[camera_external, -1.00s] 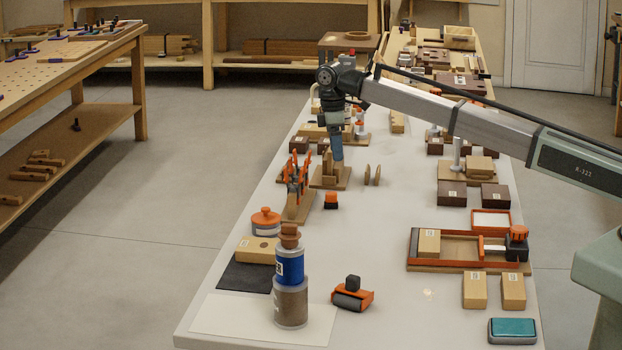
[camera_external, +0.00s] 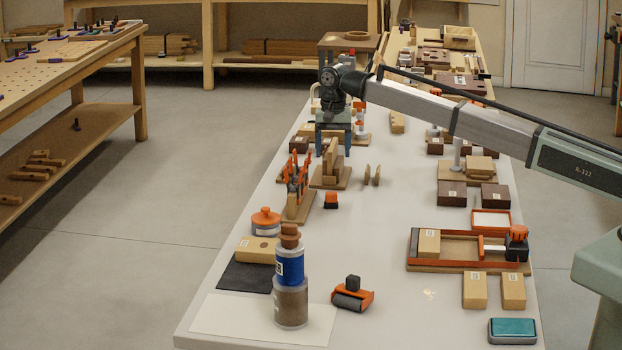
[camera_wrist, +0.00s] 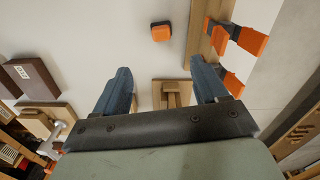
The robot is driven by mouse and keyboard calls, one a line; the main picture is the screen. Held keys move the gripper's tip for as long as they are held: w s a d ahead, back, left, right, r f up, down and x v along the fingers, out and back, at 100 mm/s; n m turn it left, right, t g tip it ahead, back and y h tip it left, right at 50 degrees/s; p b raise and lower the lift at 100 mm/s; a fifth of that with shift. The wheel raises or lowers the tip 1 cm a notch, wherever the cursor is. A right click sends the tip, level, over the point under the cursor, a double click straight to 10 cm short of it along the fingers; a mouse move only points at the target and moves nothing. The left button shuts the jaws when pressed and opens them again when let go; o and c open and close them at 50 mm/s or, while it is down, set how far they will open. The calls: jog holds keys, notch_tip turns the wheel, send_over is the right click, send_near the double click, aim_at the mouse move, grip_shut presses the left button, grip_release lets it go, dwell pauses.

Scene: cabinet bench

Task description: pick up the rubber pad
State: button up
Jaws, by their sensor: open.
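A flat dark sheet (camera_external: 244,278), which looks like the rubber pad, lies on the table at the front left. A light wooden block (camera_external: 257,250) covers part of its back edge, and a blue-banded bottle (camera_external: 290,280) stands at its right. My gripper (camera_external: 333,150) is open and empty, well behind the sheet. It is above the table near a wooden stand with upright pieces (camera_external: 329,170). In the wrist view, the blue fingers of my gripper (camera_wrist: 162,78) are spread, with a wooden stand (camera_wrist: 172,95) between them below. The dark sheet is not in the wrist view.
Orange clamps on a board (camera_external: 297,195), a small orange block (camera_external: 331,200) and an orange-lidded jar (camera_external: 265,220) lie between my gripper and the sheet. An orange-black roller (camera_external: 352,295) is right of the bottle. The table's middle is largely clear.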

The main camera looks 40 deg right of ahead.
aim_at(331, 192)
notch_tip(331, 192, down, 8)
jog(key=shift+f, duration=0.2)
jog(key=shift+s+a+f, duration=0.1)
jog(key=shift+a+f, duration=0.05)
jog(key=shift+f, duration=1.2)
jog(key=shift+a+f, duration=0.15)
jog(key=shift+f, duration=1.2)
jog(key=c, duration=1.1)
jog(key=shift+c, duration=0.2)
jog(key=shift+r, duration=0.15)
